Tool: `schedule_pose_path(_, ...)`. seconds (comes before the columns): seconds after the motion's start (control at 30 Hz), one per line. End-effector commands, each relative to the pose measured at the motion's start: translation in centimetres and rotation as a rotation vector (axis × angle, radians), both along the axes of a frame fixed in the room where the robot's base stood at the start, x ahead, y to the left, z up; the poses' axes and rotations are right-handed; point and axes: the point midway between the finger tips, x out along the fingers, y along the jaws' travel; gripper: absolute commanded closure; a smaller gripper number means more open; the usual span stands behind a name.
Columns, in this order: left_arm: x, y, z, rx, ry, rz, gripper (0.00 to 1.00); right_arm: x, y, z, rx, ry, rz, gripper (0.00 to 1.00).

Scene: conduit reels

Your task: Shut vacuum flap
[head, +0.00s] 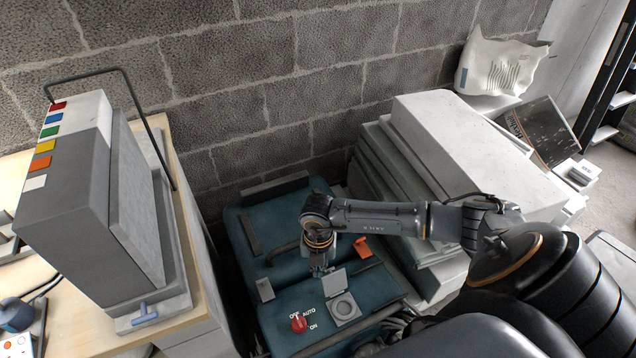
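The vacuum (290,300) is a dark teal machine on the floor against the block wall. On its top, a grey flap (334,283) stands raised at the back edge of a square grey socket (345,308) with a round opening. The socket is uncovered. My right gripper (321,271) points down just behind and left of the flap, very close to it. I cannot tell whether they touch. Its fingers are small and partly hidden by the wrist, so their opening is unclear. My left gripper is not in view.
A red knob (299,323) marked OFF, AUTO and ON sits left of the socket. An orange part (362,246) lies right of my gripper. A stack of pale boards (470,150) is on the right, and a wooden bench (185,215) with a grey case (85,205) on the left.

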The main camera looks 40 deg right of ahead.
Motion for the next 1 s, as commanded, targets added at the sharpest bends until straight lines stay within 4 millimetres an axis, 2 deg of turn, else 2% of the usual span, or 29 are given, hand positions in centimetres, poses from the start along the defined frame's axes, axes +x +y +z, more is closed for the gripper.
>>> schedule_pose_path(0.07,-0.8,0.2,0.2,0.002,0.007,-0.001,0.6,0.2,-0.6,0.7,-0.011,-0.002,-0.005,1.0)
schedule_pose_path(0.53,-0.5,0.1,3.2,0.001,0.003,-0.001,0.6,1.1,-0.4,4.6,-0.002,-0.005,-0.003,1.0)
schedule_pose_path(1.0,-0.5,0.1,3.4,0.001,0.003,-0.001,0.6,1.3,-0.4,5.0,-0.001,-0.006,-0.002,1.0)
